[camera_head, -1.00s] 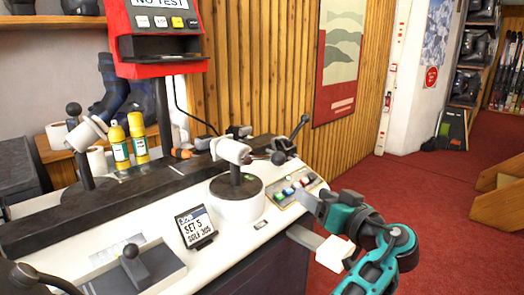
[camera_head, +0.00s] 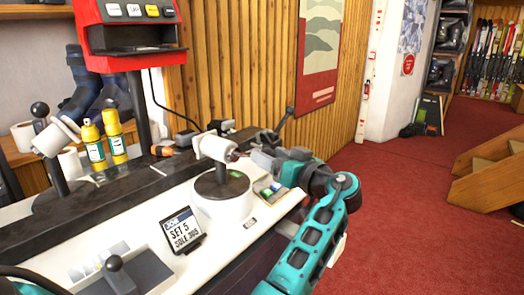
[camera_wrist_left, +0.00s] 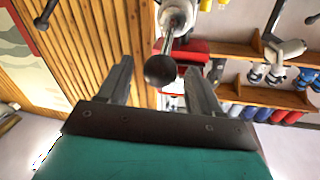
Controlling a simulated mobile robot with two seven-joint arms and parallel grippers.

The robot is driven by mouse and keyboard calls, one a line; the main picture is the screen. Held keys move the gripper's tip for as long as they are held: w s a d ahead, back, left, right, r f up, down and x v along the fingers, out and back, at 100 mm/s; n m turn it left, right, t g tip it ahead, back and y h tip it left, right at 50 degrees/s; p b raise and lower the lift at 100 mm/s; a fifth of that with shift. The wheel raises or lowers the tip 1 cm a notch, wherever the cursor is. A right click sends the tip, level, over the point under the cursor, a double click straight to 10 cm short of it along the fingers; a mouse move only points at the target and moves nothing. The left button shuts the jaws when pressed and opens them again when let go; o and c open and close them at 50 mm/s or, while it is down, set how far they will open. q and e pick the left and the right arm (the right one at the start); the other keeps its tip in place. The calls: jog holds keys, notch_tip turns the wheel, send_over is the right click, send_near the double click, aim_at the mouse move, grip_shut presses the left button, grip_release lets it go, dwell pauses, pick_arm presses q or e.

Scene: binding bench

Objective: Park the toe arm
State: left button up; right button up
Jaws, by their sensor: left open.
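My left gripper (camera_head: 256,157), on the teal arm, is open beside the white cylindrical head (camera_head: 214,147) on the round white pedestal (camera_head: 224,204). In the left wrist view, a dark ball knob (camera_wrist_left: 160,71) on a thin metal rod (camera_wrist_left: 168,42) shows between the spread fingers (camera_wrist_left: 159,86). The rod comes out of a white body (camera_wrist_left: 178,14). I take this lever to be the toe arm. The fingers are not closed on the knob, and I cannot tell how deep it sits between them. My right gripper is not in view.
A small display (camera_head: 182,231) reading "SET 5" stands on the bench. A red test unit (camera_head: 127,38), yellow bottles (camera_head: 92,143) and a second white head with a knobbed lever (camera_head: 48,139) are at the left. Another black-knobbed lever (camera_head: 284,117) rises behind my gripper. Red carpet (camera_head: 400,210) is open at the right.

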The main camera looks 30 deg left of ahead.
pick_arm(q)
jog(key=shift+x, duration=1.9)
jog(key=shift+c, duration=0.4)
grip_shut()
